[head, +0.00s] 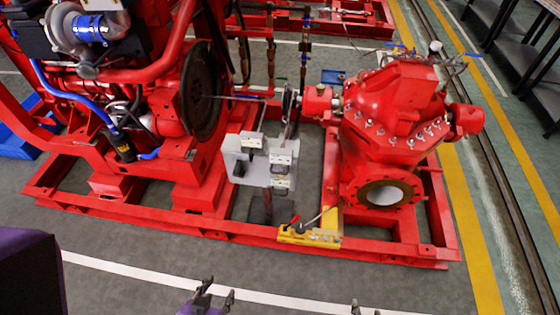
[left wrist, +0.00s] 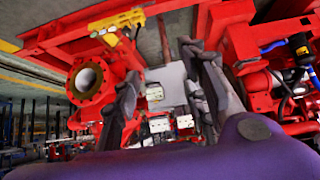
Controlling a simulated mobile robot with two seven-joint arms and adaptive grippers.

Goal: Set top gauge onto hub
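A grey plate (head: 232,150) stands between engine and pump. It carries several small white-and-dark gauge blocks, one at its upper right (head: 284,157) and one at its upper left (head: 252,141); I cannot tell which is the top gauge. The hub (head: 289,104) seems to be the thin disc on the shaft between engine and pump. My left gripper (head: 216,294) is open and empty, low in front of the skid. In the left wrist view its fingers (left wrist: 168,75) spread either side of the plate (left wrist: 172,78) and blocks. My right gripper (head: 366,309) barely shows at the bottom edge, fingertips apart.
The red engine with its dark flywheel (head: 203,92) stands left, the red pump (head: 395,125) right. A yellow tool (head: 310,236) lies on the skid's front rail (head: 200,230). The grey floor in front is clear.

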